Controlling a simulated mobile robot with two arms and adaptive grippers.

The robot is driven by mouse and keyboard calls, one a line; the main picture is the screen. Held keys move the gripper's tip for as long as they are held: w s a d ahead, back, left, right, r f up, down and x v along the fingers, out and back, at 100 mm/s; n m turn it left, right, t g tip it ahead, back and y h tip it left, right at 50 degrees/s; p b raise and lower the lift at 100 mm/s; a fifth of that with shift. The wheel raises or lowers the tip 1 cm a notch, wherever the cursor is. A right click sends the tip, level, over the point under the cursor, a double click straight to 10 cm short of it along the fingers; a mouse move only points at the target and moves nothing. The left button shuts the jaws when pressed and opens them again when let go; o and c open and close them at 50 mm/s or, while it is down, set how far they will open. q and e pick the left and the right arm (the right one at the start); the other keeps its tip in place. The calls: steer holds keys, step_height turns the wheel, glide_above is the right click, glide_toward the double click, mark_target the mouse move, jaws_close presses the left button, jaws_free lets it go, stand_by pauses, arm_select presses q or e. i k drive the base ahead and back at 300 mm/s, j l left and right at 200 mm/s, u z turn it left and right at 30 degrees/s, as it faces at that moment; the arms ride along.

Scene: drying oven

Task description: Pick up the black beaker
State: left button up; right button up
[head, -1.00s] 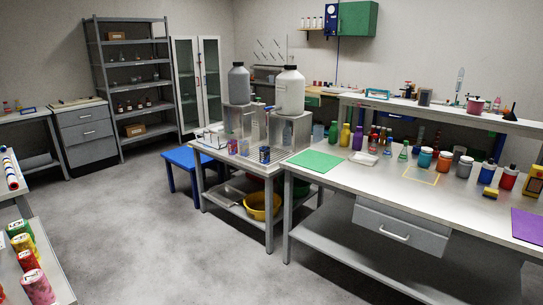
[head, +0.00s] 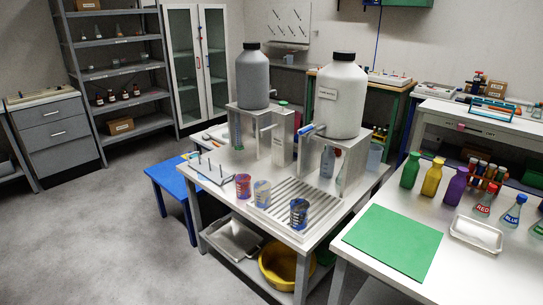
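A dark beaker (head: 299,213), black with bluish patches, stands upright at the front right of the small metal table (head: 217,205), by the slotted drain area (head: 284,203). I take it to be the black beaker. A pale beaker (head: 262,193) with blue marks and a red-purple beaker (head: 243,187) stand to its left. Neither of my grippers is in view.
Two large bottles, grey (head: 255,78) and white (head: 339,95), stand on metal stands behind the beakers. A blue stool (head: 170,178) is at the left. The right bench carries a green mat (head: 393,240) and several flasks. Floor at front left is clear.

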mark_target(299, 215)
steer(key=i+j+z, duration=0.2)
steer(key=i, duration=0.3)
steer(key=i+j+z, duration=0.25)
steer(key=i, duration=0.25)
steer(key=l, duration=0.1)
